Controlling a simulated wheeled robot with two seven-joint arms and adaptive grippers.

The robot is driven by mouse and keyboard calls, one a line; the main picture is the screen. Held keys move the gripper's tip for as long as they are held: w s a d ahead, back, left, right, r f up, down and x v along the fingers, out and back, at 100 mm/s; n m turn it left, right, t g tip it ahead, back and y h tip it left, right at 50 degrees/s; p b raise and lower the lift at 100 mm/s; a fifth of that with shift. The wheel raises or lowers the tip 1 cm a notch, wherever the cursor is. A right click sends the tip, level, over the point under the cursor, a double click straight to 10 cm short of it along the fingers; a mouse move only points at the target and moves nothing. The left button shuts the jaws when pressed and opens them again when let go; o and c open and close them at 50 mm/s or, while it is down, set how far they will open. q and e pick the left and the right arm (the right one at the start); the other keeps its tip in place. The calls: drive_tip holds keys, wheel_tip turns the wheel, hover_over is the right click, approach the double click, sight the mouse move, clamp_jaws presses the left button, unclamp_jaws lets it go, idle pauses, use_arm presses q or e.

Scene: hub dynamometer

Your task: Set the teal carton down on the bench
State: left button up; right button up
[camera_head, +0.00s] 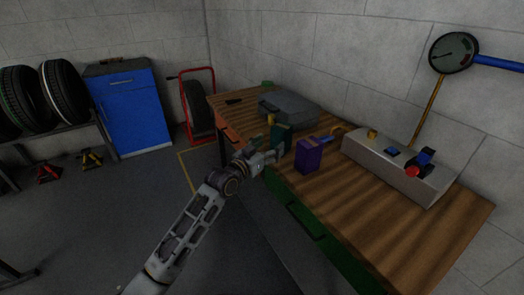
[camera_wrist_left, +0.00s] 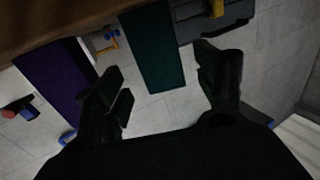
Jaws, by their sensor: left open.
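The teal carton (camera_head: 282,138) stands upright on the wooden bench (camera_head: 398,232) near its front edge, just behind my left gripper (camera_head: 266,160). In the left wrist view, which is turned over, the teal carton (camera_wrist_left: 152,48) has its base against the bench top (camera_wrist_left: 60,18). My open left gripper (camera_wrist_left: 163,66) has one dark finger on each side of the carton's line, with visible gaps and no contact seen. The gripper's tips are partly lost against the dark carton in the head view. My right gripper is not in view.
A purple carton (camera_head: 308,156) stands close to the right of the teal one. A grey case (camera_head: 290,105) lies behind, and a grey console (camera_head: 400,168) stands along the wall. The bench's near right part is bare.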

use_arm(q)
drive_tip(key=shift+v, duration=1.85)
drive_tip(key=shift+s, duration=0.1)
drive_tip(key=s+a+f+n+g+y, duration=0.15)
drive_tip(key=s+f, duration=0.25)
drive_tip(key=f, duration=0.7)
drive_tip(key=s+a+f+g+y, duration=0.2)
drive_tip(key=s+a+f+g, duration=0.1)
drive_tip(key=f, duration=0.9)
drive_tip(key=s+a+f+n+g+y, duration=0.1)
drive_tip(key=s+a+f+g+y, duration=0.2)
drive_tip(key=f, duration=0.8)
drive_tip(key=s+a+f+g+y, duration=0.1)
drive_tip(key=s+a+f+g, duration=0.1)
drive_tip(key=s+f, duration=0.8)
drive_tip(key=s+a+f+n+g+y, duration=0.1)
drive_tip(key=s+a+f+g, duration=0.2)
drive_tip(key=s+f, duration=0.7)
drive_tip(key=s+a, duration=0.2)
drive_tip(key=s, duration=0.5)
drive_tip(key=shift+f+g, duration=0.35)
drive_tip(key=shift+f, duration=0.05)
